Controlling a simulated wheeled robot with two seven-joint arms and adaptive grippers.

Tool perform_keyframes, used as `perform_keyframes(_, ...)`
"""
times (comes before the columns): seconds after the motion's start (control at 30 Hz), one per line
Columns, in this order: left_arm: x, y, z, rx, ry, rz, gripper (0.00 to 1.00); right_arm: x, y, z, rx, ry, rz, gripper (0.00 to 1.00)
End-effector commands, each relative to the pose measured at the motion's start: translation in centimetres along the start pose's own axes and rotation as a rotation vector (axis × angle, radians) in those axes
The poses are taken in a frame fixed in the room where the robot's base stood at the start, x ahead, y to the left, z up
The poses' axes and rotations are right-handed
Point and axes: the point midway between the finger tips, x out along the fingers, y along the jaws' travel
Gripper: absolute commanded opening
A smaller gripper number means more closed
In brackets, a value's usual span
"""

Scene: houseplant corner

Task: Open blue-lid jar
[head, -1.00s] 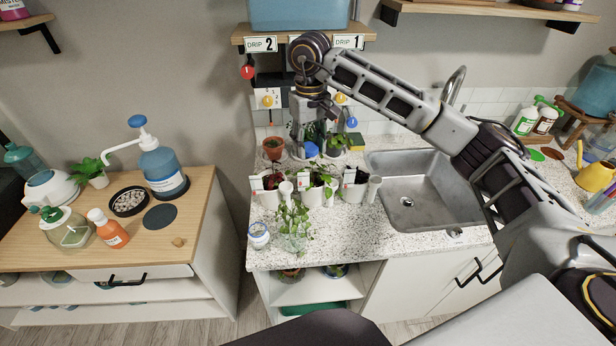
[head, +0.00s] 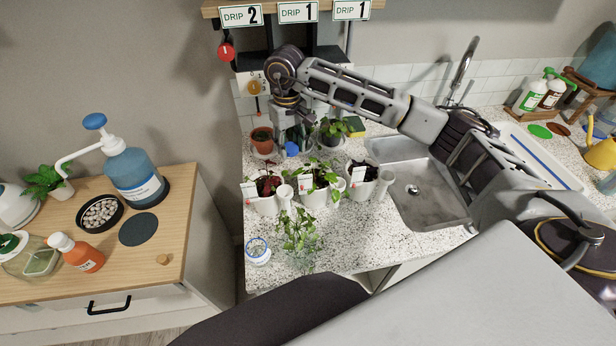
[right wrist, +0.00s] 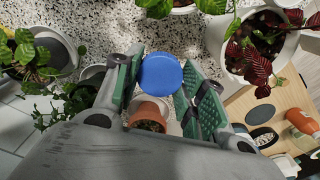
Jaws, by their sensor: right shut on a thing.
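A round blue lid (right wrist: 161,77) sits between the fingers of my right gripper (right wrist: 160,95) in the right wrist view. The fingers, with green pads, are shut on it. In the head view the blue lid (head: 291,149) shows below my right gripper (head: 295,138), behind the row of white pots. I cannot tell whether a jar body is under the lid. A small clear jar with a blue rim (head: 258,252) stands at the counter's front left, apart from the gripper. My left gripper is not in view.
White planters (head: 318,192) with plants stand just in front of the gripper. A terracotta pot (head: 262,140) is close on its left. A glass with a leafy cutting (head: 300,245) stands at the front. The sink (head: 425,195) lies to the right.

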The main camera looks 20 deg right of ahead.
Motion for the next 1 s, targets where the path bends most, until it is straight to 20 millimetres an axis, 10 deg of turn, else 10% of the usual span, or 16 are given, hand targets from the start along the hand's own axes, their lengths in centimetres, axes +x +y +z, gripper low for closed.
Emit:
perform_keyframes(0.67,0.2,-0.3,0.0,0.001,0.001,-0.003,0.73,1.7,0.0,0.1,-0.001,0.000,0.001,0.12)
perform_keyframes(1.0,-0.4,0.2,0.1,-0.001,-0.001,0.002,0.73,5.7,0.0,0.2,0.000,-0.003,0.001,0.12)
